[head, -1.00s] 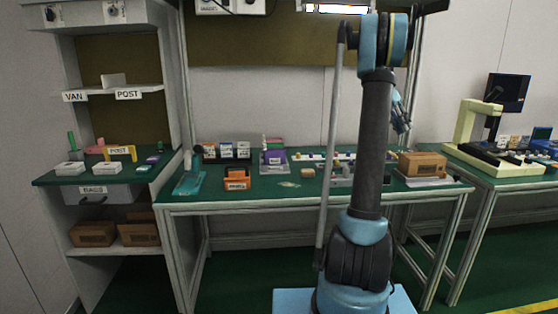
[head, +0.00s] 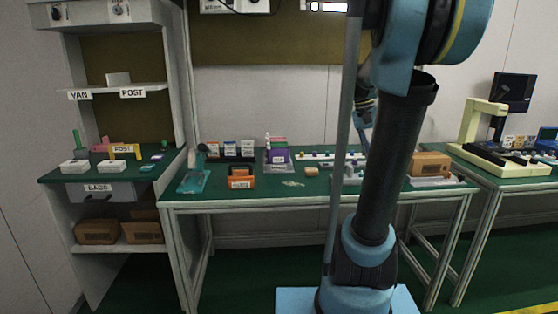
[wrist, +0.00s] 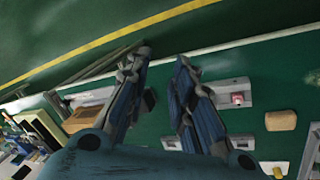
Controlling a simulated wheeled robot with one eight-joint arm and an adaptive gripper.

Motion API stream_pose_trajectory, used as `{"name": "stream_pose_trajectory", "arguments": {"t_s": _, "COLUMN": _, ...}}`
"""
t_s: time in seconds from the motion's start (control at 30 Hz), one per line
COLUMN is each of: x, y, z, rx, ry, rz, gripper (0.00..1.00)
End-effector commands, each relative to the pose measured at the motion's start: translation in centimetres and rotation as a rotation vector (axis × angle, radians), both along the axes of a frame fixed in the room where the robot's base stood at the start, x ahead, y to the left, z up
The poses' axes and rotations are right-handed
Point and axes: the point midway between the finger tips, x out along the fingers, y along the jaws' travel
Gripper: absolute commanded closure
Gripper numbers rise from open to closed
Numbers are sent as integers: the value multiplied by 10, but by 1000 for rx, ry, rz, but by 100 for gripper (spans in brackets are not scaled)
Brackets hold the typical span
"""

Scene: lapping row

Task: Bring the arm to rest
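My arm (head: 385,170) rises from its blue base in front of the bench and leans to the right, its upper joint close to the head camera. My gripper (head: 364,138) shows partly behind the arm, above the bench; the rest is hidden. In the wrist view my gripper (wrist: 162,58) has its two blue fingers apart, with nothing between them but green floor and bench beyond. No held object is visible.
Shelving (head: 110,92) stands left. A cream machine (head: 475,135) and monitor (head: 512,90) stand on the right bench.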

Motion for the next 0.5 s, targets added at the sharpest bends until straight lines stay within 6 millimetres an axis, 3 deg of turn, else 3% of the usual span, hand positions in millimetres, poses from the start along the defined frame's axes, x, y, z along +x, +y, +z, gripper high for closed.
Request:
{"name": "stream_pose_trajectory", "arguments": {"t_s": 0.03, "x": -13, "y": 9, "z": -8, "rx": 13, "ry": -7, "rz": 30, "gripper": 78}}
{"name": "stream_pose_trajectory", "arguments": {"t_s": 0.5, "x": -108, "y": 80, "z": -88, "rx": 142, "ry": -98, "rz": 313, "gripper": 78}}
